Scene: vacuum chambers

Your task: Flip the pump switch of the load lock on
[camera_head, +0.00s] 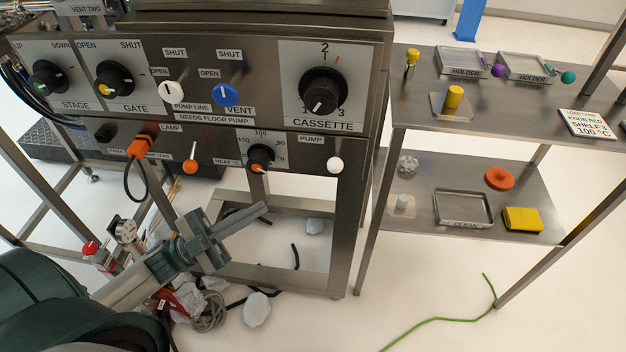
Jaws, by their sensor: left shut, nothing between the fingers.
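The pump switch (335,164) shows as a white ball knob at the lower right of the steel control panel (290,148), beside and below its PUMP label (311,139). Its stem is hard to make out, so I cannot tell its position surely. My left gripper (264,208) is below the panel front, lower and to the left of the pump switch, and apart from it. Its fingers are shut with nothing between them and point right and slightly up. My right gripper is not in view.
An orange lamp switch (190,166) and the heat dial (260,157) sit left of the pump switch. A steel shelf unit (430,115) stands right of the panel, holding holders and a yellow block (523,218). Cables and debris lie on the floor below.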

